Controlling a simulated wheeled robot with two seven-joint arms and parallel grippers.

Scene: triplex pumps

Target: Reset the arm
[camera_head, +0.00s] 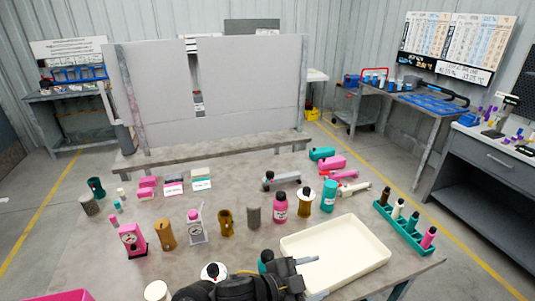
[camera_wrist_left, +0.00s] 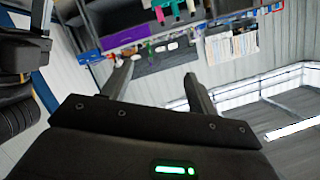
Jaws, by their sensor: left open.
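My left gripper (camera_head: 316,277) is at the bottom middle of the head view, its fingers pointing right over the near left part of the cream tray (camera_head: 289,248). In the left wrist view the two fingers of the left gripper (camera_wrist_left: 160,86) are spread wide with nothing between them. The left arm's dark links hide part of the table's front edge. My right gripper cannot be made out in either view.
The table holds a pink bottle (camera_head: 280,208), a teal bottle (camera_head: 329,197), a brown cylinder (camera_head: 166,235), a pink dispenser (camera_head: 132,240) and a green rack (camera_head: 404,223) with several small bottles. A grey panel (camera_head: 250,90) stands behind.

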